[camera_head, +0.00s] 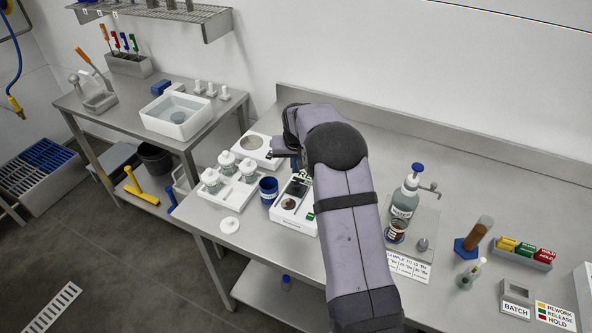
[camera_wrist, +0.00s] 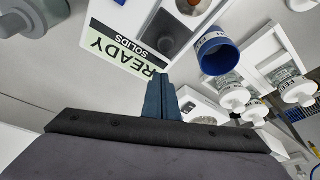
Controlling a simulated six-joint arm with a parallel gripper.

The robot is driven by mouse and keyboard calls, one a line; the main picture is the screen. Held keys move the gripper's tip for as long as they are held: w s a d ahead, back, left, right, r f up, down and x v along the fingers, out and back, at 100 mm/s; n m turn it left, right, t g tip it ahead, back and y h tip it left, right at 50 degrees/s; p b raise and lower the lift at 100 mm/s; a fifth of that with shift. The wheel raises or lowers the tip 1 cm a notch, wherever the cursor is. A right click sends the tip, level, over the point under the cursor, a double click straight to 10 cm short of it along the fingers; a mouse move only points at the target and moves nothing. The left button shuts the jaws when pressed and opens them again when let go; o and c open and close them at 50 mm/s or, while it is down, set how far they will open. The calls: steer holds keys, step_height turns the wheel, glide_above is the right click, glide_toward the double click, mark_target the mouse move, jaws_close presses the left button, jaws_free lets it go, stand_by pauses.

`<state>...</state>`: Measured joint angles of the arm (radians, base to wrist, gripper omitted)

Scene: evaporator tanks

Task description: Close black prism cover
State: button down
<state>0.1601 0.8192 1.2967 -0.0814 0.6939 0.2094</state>
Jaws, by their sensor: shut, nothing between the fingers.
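The white instrument (camera_head: 291,222) stands on the steel table, partly behind my arm. On its top is a round brown sample spot (camera_head: 289,204), with dark parts behind it near my gripper. In the wrist view the instrument appears upside down, with the brown spot (camera_wrist: 190,5), a dark grey rectangular plate (camera_wrist: 167,33) and a pale "READY SOLIDS" display (camera_wrist: 122,47). I cannot tell whether that plate is the black prism cover; the spot is uncovered. My gripper (camera_wrist: 160,78) is shut and empty, its tips near the display and plate. Contact cannot be told.
A blue cup (camera_head: 268,190) stands just left of the instrument. White-lidded jars sit in a tray (camera_head: 226,199) further left, with a loose white lid (camera_head: 229,225) in front. A pump bottle (camera_head: 405,199) stands right of my arm. The table's front edge is close.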

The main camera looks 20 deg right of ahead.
mark_target(287, 202)
steer(key=shift+s+a+r+p, duration=0.15)
steer(key=shift+s+a+p, duration=0.1)
steer(key=shift+s, duration=0.35)
steer(key=shift+s+a+r+p, duration=0.15)
steer(key=shift+s+p, duration=0.1)
steer(key=shift+s, duration=0.3)
steer(key=shift+s+a+f, duration=0.15)
steer(key=shift+s+a, duration=0.05)
steer(key=shift+s, duration=0.35)
steer(key=shift+s+a+f, duration=0.1)
steer(key=shift+s+a, duration=0.2)
steer(key=s+a+b, duration=0.2)
steer(key=s+a, duration=0.2)
steer(key=shift+s+f, duration=0.1)
